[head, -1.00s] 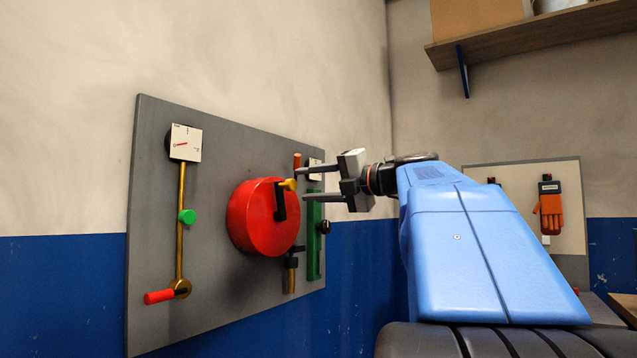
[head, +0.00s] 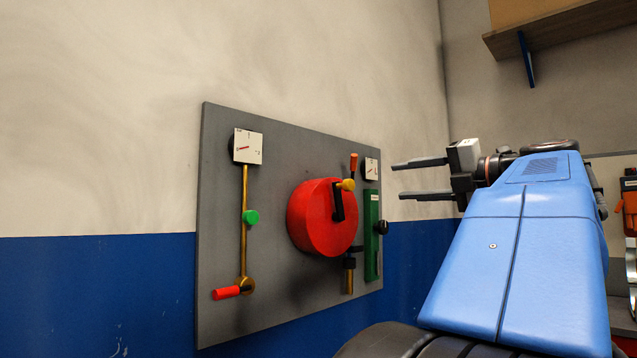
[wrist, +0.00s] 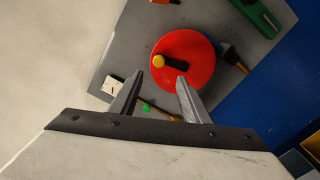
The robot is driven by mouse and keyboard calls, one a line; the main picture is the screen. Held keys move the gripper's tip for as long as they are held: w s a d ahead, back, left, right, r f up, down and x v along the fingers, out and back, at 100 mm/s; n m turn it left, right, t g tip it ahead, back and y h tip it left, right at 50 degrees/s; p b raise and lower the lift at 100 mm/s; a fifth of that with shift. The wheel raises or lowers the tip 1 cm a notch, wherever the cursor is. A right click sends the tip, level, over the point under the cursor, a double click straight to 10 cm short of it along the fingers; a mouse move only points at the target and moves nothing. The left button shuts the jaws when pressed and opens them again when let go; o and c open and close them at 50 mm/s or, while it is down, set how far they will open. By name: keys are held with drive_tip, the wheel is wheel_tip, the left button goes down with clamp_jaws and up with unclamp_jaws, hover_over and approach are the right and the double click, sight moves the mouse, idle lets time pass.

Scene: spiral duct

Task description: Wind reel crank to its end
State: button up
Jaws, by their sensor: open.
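A red reel (head: 313,222) is mounted on a grey wall panel (head: 222,185). Its black crank arm (head: 338,203) carries a yellow knob (head: 347,184) at the upper end. In the wrist view the reel (wrist: 197,70) lies beyond the fingers, with the yellow knob (wrist: 158,61) at the crank's left end. My gripper (head: 412,179) is open and empty, apart from the panel and to the right of the knob in the head view. In the wrist view its two fingers (wrist: 155,95) stand spread, short of the reel.
The panel also bears a brass rod with a green slider (head: 251,217), a red-handled lever (head: 226,292), a green block (head: 372,236) with a black knob, an orange handle (head: 353,162) and white dials (head: 248,147). A wooden shelf (head: 570,32) is high at right.

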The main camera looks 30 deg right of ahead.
drive_tip(key=shift+v, duration=0.95)
drive_tip(key=shift+c, duration=0.6)
